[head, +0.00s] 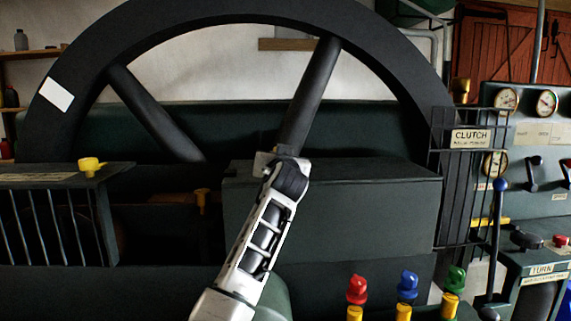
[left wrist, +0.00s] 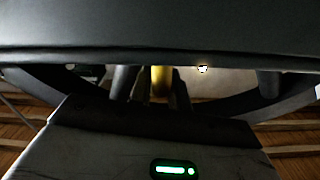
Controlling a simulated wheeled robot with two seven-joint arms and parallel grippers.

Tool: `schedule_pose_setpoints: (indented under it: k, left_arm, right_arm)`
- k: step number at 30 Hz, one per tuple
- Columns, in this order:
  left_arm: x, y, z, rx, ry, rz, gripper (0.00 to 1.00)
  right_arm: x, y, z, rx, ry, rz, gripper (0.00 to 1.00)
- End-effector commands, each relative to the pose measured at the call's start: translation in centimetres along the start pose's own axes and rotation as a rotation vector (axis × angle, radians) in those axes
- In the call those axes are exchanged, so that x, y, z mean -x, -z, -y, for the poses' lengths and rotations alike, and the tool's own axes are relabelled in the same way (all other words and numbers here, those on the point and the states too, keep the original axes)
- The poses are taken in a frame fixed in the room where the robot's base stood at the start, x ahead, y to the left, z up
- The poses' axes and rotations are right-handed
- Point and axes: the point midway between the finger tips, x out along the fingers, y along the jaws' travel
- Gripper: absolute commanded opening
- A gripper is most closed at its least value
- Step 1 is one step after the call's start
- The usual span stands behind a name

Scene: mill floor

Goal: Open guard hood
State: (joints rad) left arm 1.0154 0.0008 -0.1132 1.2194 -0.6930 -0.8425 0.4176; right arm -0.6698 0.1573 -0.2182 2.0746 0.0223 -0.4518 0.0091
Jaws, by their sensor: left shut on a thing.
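The guard hood appears to be the dark green box (head: 370,217) in the middle of the head view, below the big flywheel. My left arm reaches up in front of its left part, with the wrist near its upper edge. In the left wrist view a dark panel, likely the hood (left wrist: 160,25), fills the top. Below it my left gripper (left wrist: 152,88) is shut on a yellow handle (left wrist: 161,80), one dark finger on each side. The handle and fingertips are hidden behind my wrist in the head view. I cannot tell how far the hood is raised.
The black flywheel (head: 405,50) rises behind the hood. A barred guard (head: 60,220) with a yellow knob (head: 91,164) stands left. A black cage (head: 460,190) with a clutch sign, gauges and levers stand right. Red, blue and green knobs (head: 407,285) stand low in front.

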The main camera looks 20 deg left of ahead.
Motion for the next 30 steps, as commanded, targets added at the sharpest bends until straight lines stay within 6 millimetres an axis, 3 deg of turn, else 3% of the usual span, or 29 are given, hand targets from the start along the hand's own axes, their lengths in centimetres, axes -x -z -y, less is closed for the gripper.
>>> schedule_pose_setpoints:
  k: [15,16,18,30]
  left_arm:
    - [-0.11,-0.09,-0.05,-0.003,0.011,0.006,0.0]
    - [-0.11,-0.09,-0.05,-0.002,0.011,0.006,0.26]
    - [-0.11,-0.08,-0.04,-0.002,0.011,0.006,0.38]
    - [0.73,-0.09,-0.05,0.001,0.011,0.002,0.38]
  right_arm:
    - [-0.13,0.18,0.27,-0.013,0.002,-0.008,0.61]
    - [-0.13,0.2,0.28,-0.014,0.002,-0.008,0.61]
    - [-0.15,0.24,0.3,-0.015,0.002,-0.009,0.61]
    - [-0.34,0.18,0.26,-0.016,0.002,-0.013,0.61]
